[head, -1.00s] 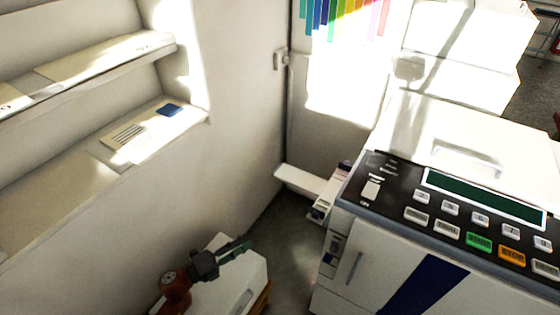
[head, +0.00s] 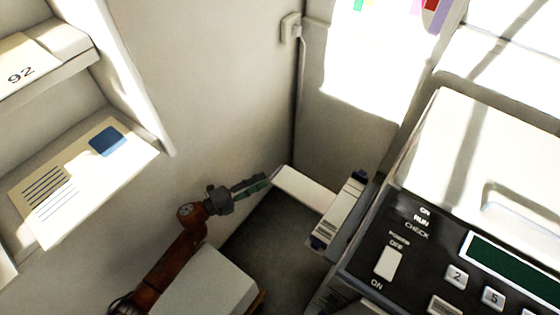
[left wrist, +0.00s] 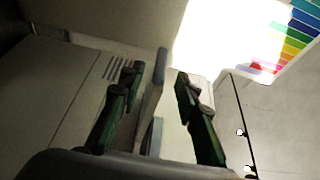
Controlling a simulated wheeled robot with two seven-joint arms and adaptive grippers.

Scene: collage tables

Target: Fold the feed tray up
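The feed tray (head: 303,188) is a flat white panel. It sticks out to the left, folded down, from the side of the office machine (head: 400,235). My left gripper (head: 264,180) is by the tray's outer end, its fingers pointing right toward it. In the left wrist view the two green-padded fingers (left wrist: 156,78) stand apart. A thin pale panel edge (left wrist: 152,100), which looks like the tray, shows between them with gaps on both sides. Contact cannot be made out. My right gripper is not in view.
A wall with shelves (head: 75,205) rises on the left. A narrow striped part (head: 340,210) sits at the tray's inner end. Dark floor (head: 270,235) is open below the tray.

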